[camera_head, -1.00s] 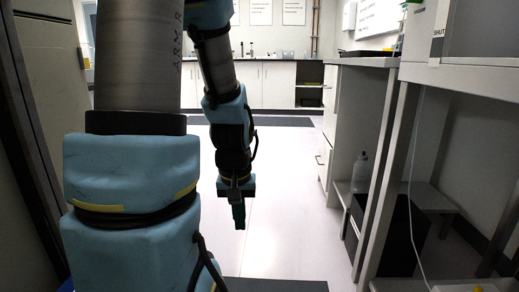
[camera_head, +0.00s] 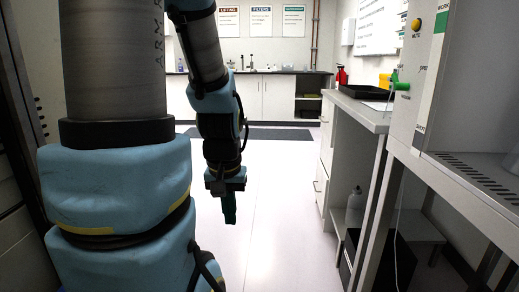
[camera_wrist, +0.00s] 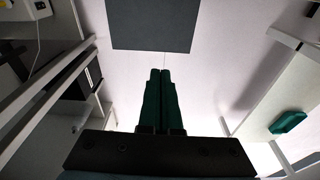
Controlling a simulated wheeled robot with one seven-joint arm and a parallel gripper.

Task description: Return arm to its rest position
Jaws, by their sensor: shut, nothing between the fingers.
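My gripper (camera_head: 229,212) hangs down at the end of my arm in the head view, over the open pale floor. In the wrist view the two green fingers of my gripper (camera_wrist: 160,76) lie side by side, shut, with nothing seen between them. My arm with its blue covers fills the left of the head view. The gripper touches nothing that I can see.
A bench (camera_head: 375,118) with a black tray (camera_head: 367,94) and a red bottle (camera_head: 341,76) stands at the right. A machine (camera_head: 455,80) is nearer on the right. A dark floor mat (camera_head: 262,133) lies before the far cabinets (camera_head: 262,97). The middle floor is clear.

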